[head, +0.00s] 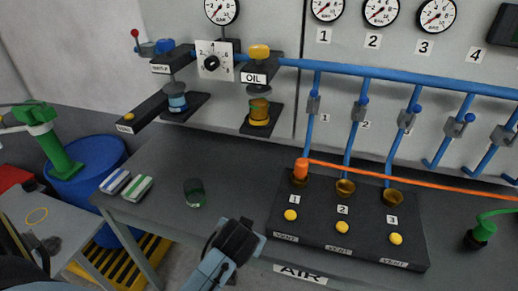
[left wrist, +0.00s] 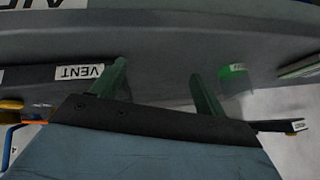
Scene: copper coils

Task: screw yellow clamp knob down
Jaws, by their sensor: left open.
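The yellow clamp knob (head: 259,51) is at the top of the stand labelled OIL, at the back of the bench. Below it, a yellow-and-brown coil or cup (head: 259,110) rests on the dark lower plate. My left gripper (head: 238,238) is low at the bench's front edge, well in front of and below the knob. In the left wrist view its two green fingers (left wrist: 157,80) are apart with nothing between them. The knob is not in the left wrist view. My right gripper is not in view.
The black vent block (head: 330,215) with yellow buttons is to the right. An orange hose (head: 400,177) runs right from it. Blue pipes (head: 400,75) cross the wall. The bench's left middle is mostly clear.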

